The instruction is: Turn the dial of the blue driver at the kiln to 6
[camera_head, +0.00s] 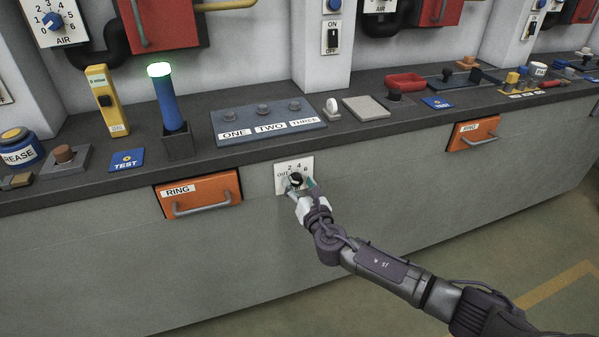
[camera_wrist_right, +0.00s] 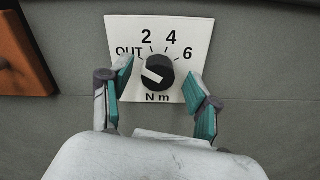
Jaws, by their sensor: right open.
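A white dial plate (camera_head: 281,168) marked OUT, 2, 4, 6 is on the grey front below the worktop. The right wrist view shows the plate (camera_wrist_right: 125,30), with "N m" at its bottom. Its round black dial (camera_wrist_right: 160,72) has a white mark pointing up-left towards OUT. My right gripper (camera_head: 300,185) is at the plate, partly hiding the dial in the head view. In the right wrist view its fingers (camera_wrist_right: 158,95) are open, one on each side of the dial and apart from it. A blue cylinder (camera_head: 167,100) with a lit green top stands in a dark holder. My left gripper is out of view.
An orange RING drawer (camera_head: 200,194) with a protruding handle is left of the plate; another (camera_head: 474,132) is farther right. On the worktop above are a ONE TWO THREE button panel (camera_head: 264,120) and a blue TEST tile (camera_head: 127,160). Floor is clear at the lower right.

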